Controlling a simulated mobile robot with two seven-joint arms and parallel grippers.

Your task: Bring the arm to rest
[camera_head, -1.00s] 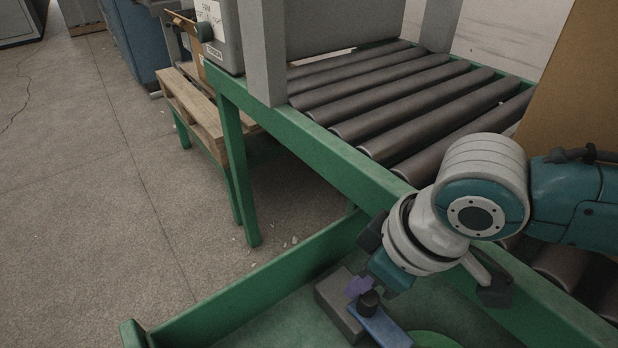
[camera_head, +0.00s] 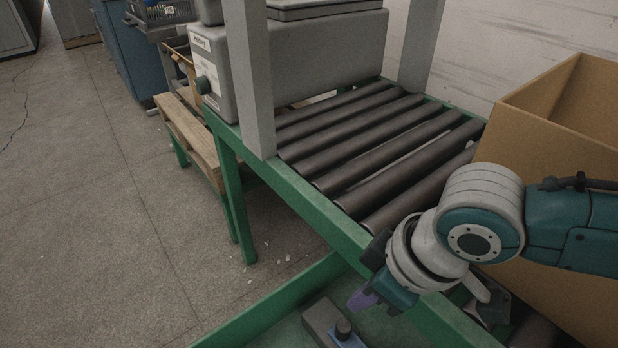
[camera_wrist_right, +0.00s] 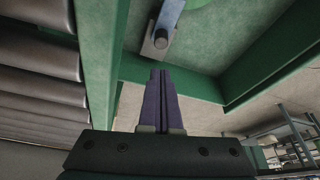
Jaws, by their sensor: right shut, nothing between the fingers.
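My right arm reaches in from the right in the head view. Its gripper (camera_head: 362,299) has purple fingers and hangs over the green tray (camera_head: 297,289), close to the roller conveyor's front rail. In the right wrist view the purple fingers (camera_wrist_right: 158,92) are pressed together with nothing between them. Ahead of the fingertips and apart from them is a small grey block with a dark round knob (camera_head: 343,328); the knob also shows in the right wrist view (camera_wrist_right: 160,39). A blue strip joins the block. My left gripper is in neither view.
The roller conveyor (camera_head: 372,157) with its green frame lies behind the gripper. A large open cardboard box (camera_head: 545,150) stands on the right, behind my arm. A grey machine housing (camera_head: 312,58) stands at the back. A wooden pallet (camera_head: 192,135) and open floor are on the left.

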